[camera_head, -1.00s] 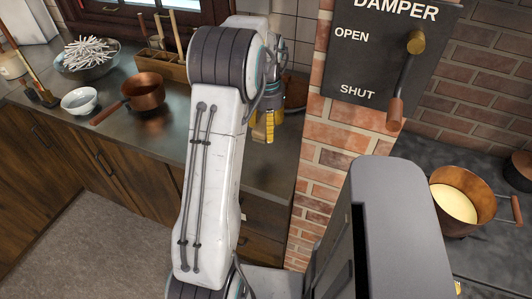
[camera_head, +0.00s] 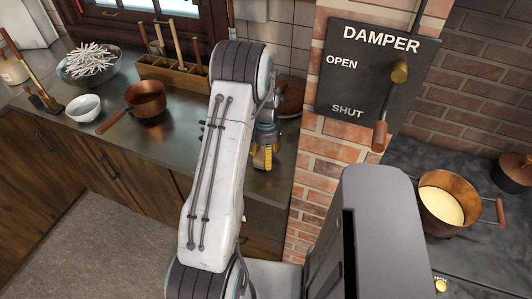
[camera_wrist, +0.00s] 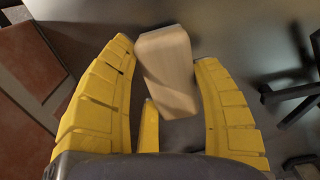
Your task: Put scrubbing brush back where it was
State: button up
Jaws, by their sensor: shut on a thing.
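My gripper (camera_head: 262,157), with yellow fingers, is low over the right end of the dark counter (camera_head: 215,150), just left of the brick pillar. The brush cannot be made out in the head view.
A wooden rack (camera_head: 172,74) with upright handles stands at the back. A copper saucepan (camera_head: 146,101), a white bowl (camera_head: 83,108) and a bowl of white sticks (camera_head: 91,66) are to the left. The brick pillar (camera_head: 315,180) with the damper plate (camera_head: 345,75) bounds the right.

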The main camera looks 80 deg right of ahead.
jog(key=shift+f, duration=0.4)
jog(key=shift+f, duration=0.1)
jog(key=o, duration=1.2)
